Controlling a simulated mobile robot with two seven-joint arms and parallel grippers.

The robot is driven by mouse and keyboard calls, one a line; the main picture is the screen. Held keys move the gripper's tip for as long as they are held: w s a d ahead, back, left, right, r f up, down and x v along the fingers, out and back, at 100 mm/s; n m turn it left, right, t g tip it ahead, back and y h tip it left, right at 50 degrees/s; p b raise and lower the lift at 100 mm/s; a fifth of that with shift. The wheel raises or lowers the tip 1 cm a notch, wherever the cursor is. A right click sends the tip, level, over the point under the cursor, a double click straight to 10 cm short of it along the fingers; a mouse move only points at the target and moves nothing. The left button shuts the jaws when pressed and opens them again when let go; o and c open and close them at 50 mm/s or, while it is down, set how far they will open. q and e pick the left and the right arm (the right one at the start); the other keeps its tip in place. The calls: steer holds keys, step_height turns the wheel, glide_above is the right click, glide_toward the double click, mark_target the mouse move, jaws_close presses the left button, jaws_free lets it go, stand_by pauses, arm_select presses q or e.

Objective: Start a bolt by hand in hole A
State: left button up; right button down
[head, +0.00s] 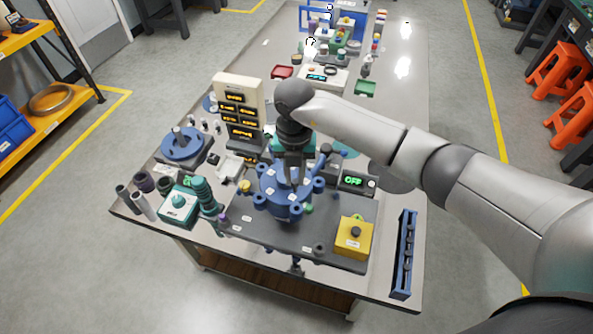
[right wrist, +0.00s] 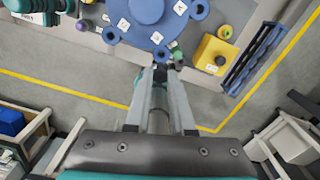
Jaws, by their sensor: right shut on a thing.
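The blue round fixture (head: 284,203) with lobes around its rim stands on a grey plate at the table's front. White tags sit on it; their letters are too small to read, so I cannot tell which hole is A. It also shows at the top of the right wrist view (right wrist: 146,12). My right gripper (head: 294,180) points down over the fixture in the head view. In the wrist view its fingers (right wrist: 161,72) are close together just beside the fixture's rim. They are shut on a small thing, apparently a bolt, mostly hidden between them. My left gripper is not in view.
A blue rack (head: 404,256) with several dark pieces stands at the right edge. A yellow box (head: 353,237) with a dark knob, an "OFF" display (head: 353,181), a teal box (head: 178,206) and a cream panel (head: 239,104) surround the fixture. The plate's front is mostly clear.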

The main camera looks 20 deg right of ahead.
mark_target(297, 186)
steer(key=m, duration=0.1)
steer(key=f+m, duration=0.1)
steer(key=shift+s+m+p, duration=0.35)
steer(key=shift+m, duration=0.05)
step_height(297, 186, down, 4)
steer(key=b, duration=0.4)
steer(key=shift+d+f, duration=0.1)
steer(key=shift+f, duration=0.1)
steer(key=shift+f+n+b, duration=0.1)
steer(key=shift+n+b, duration=0.2)
steer(key=shift+b, duration=0.05)
steer(key=n+b, duration=0.1)
steer(key=n, duration=0.2)
steer(key=shift+n, duration=0.3)
steer(key=n+b, duration=0.2)
steer(key=n, duration=0.3)
steer(key=n+b, duration=0.1)
steer(key=n, duration=0.1)
steer(key=shift+r+n, duration=0.25)
steer(key=shift+n, duration=0.05)
steer(key=shift+f, duration=0.15)
steer(key=shift+f+b, duration=0.8)
steer(key=shift+b, duration=0.1)
